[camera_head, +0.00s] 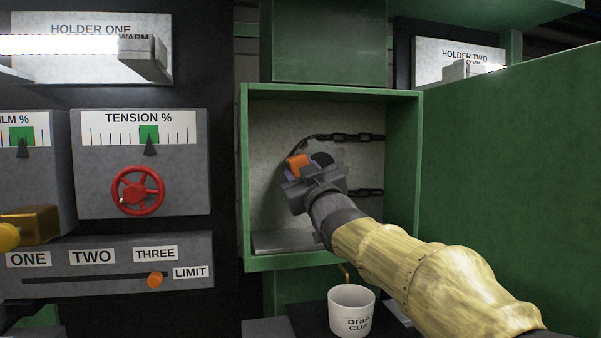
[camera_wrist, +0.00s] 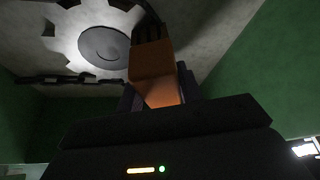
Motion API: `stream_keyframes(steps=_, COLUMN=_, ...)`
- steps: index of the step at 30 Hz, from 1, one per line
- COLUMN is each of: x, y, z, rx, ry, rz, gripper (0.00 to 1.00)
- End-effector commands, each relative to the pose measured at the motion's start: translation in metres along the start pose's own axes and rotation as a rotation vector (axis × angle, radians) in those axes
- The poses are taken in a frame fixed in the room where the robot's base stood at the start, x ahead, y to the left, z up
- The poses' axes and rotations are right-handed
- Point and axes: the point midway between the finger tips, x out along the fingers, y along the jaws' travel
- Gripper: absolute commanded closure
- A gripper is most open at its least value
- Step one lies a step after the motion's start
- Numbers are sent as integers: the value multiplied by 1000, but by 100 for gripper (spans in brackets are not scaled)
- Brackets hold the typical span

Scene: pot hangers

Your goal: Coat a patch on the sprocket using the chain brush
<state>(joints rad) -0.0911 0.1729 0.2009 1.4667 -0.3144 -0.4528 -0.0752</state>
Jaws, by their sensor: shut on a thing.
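My gripper (camera_head: 297,175) is inside the green open-fronted box, shut on the chain brush (camera_head: 298,160), which has an orange body. In the wrist view the brush (camera_wrist: 153,70) stands up from between my fingers, with dark bristles at its tip. The sprocket (camera_wrist: 105,47) is a grey toothed wheel with a dark hub on the back wall. The bristles overlap the sprocket's right side in that view; I cannot tell whether they touch it. In the head view my gripper hides most of the sprocket. A dark chain (camera_head: 352,137) runs right from it.
The box's green walls (camera_head: 247,180) stand close around my gripper. A large green panel (camera_head: 510,165) is at the right. A white drip cup (camera_head: 351,310) stands below the box. A tension gauge with a red handwheel (camera_head: 138,191) and a limit slider (camera_head: 155,280) are at the left.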

Motion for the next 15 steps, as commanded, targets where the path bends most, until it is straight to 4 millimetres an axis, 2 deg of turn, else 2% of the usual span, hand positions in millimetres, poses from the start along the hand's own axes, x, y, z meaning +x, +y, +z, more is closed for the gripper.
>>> stream_keyframes(steps=6, x=4, y=6, z=-14, rx=0, ry=2, rz=1, gripper=82)
stream_keyframes(steps=15, x=4, y=6, z=-14, rx=0, ry=1, rz=1, gripper=82)
